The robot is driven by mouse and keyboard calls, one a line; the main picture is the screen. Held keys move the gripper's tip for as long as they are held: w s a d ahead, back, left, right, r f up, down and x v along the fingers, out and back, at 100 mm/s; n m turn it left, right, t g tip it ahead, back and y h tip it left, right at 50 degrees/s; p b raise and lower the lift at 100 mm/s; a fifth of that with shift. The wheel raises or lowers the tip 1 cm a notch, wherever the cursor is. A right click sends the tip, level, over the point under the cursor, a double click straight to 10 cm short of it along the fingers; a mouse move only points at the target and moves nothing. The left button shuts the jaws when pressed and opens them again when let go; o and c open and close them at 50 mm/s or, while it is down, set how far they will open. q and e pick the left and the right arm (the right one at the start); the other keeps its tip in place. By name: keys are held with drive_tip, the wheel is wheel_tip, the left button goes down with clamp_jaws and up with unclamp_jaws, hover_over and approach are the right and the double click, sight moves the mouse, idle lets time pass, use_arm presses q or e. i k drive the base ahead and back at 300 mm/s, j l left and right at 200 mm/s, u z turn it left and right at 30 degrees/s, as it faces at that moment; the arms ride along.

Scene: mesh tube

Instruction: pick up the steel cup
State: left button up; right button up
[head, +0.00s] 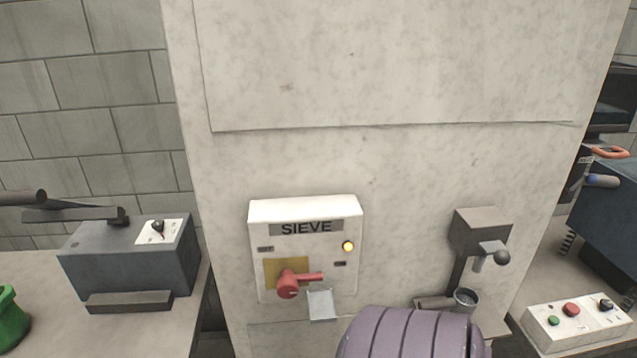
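A small grey metal cup (466,299), which looks like the steel cup, stands at the lower right of the head view. It is upright with its open top showing, below a dark wall-mounted device (481,232) with a ball-ended lever. Its lower part is partly hidden by a purple-grey ribbed rounded shape (408,334) at the bottom edge. I cannot tell what that shape is. Neither of my grippers is in view.
A SIEVE switch box (305,245) with a red handle and lit yellow lamp is on the pale column. A button panel (576,322) is at the right. A dark machine (128,265) and a green object (12,320) are on the left bench.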

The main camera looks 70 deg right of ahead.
sight(464, 300)
drive_tip(key=z, duration=3.05)
